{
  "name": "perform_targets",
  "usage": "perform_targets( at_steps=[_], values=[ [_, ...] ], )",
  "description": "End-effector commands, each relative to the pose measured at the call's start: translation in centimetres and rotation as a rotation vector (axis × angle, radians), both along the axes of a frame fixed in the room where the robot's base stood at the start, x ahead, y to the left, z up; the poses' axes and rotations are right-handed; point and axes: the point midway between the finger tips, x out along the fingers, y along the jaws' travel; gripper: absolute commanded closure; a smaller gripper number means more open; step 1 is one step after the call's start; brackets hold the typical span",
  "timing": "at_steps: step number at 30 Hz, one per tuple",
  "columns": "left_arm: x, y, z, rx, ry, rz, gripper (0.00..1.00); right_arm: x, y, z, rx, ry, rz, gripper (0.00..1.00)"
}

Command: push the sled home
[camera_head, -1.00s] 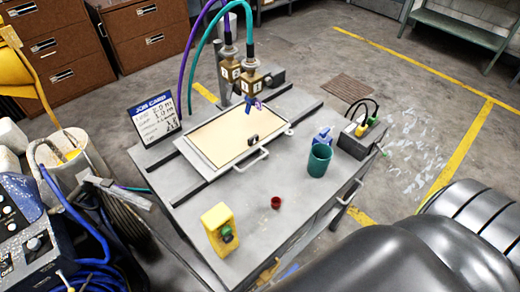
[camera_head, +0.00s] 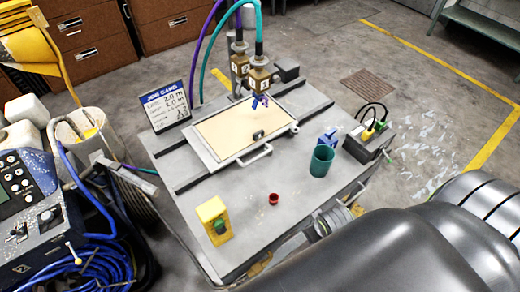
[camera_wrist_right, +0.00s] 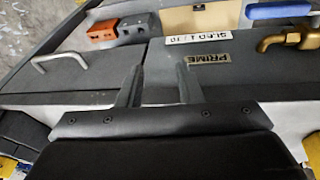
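The sled appears to be the flat metal tray (camera_head: 213,157) with a beige panel (camera_head: 240,124), lying on dark rails across the grey table (camera_head: 185,212). A bar handle (camera_head: 255,155) is on its near edge, and a small dark knob (camera_head: 258,134) sits on the panel. My right gripper (camera_wrist_right: 159,72) is open in the right wrist view, with nothing between its fingers. It faces a dark surface with a PRIME plate (camera_wrist_right: 210,58) and a white label (camera_wrist_right: 169,42). I cannot clearly make it out in the head view. My left gripper is not in view.
A green cup (camera_head: 321,162), a red cap (camera_head: 273,199) and a yellow box (camera_head: 213,220) stand on the near table. Two brass-coloured fittings (camera_head: 260,80) with hoses stand behind the tray. A job card (camera_head: 165,106) stands at left. A silver handle (camera_wrist_right: 60,58) is left of my right gripper.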

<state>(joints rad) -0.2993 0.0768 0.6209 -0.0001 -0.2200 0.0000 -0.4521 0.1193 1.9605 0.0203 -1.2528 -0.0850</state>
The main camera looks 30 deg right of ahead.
Motion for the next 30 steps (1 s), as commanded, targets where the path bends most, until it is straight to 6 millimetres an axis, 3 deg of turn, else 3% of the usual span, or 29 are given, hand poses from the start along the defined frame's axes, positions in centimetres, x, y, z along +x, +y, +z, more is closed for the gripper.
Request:
perform_targets(
  at_steps=[1,3,6,21,25,30],
  values=[
    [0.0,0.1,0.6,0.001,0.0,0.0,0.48,1.1,0.2,3.0,-0.009,-0.016,0.042,0.68],
    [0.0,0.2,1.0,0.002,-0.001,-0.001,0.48,2.8,0.7,6.6,-0.023,-0.017,0.141,0.68],
    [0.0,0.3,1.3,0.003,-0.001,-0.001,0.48,5.9,1.4,10.2,-0.055,0.003,0.356,0.68],
    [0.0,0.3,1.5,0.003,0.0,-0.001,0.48,22.3,3.1,19.6,-0.216,0.122,1.389,0.68],
    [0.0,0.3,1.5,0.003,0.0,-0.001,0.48,24.7,3.3,21.7,-0.242,0.135,1.552,0.68],
    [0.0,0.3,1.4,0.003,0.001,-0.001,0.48,25.9,3.4,22.7,-0.254,0.141,1.643,0.68]
  ],
)
